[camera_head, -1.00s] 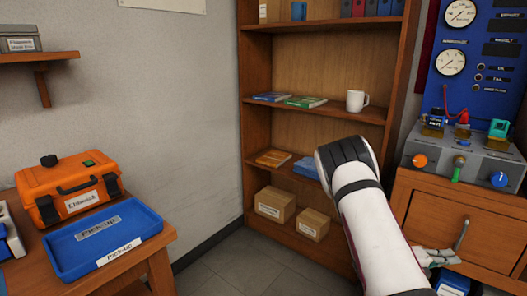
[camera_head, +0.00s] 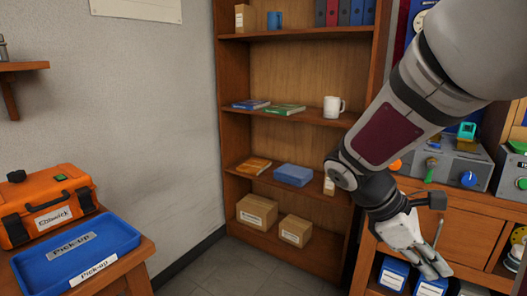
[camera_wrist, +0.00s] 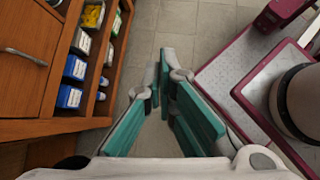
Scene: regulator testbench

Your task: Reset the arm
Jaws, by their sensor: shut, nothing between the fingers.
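My arm reaches in from the upper right of the head view and bends down at the wrist. My gripper (camera_head: 436,270) hangs low in front of the wooden cabinet, pointing down. In the wrist view my gripper (camera_wrist: 166,72) shows its teal-padded fingers, with the tips close together and nothing held between them. Floor tiles lie beyond the fingertips.
A wooden bookshelf (camera_head: 229,110) stands behind the arm. The cabinet (camera_head: 475,236) at right holds blue boxes (camera_head: 394,274) and a grey control box (camera_head: 450,160) on top. A blue pick-up tray (camera_head: 117,229) and an orange case (camera_head: 50,203) sit at left.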

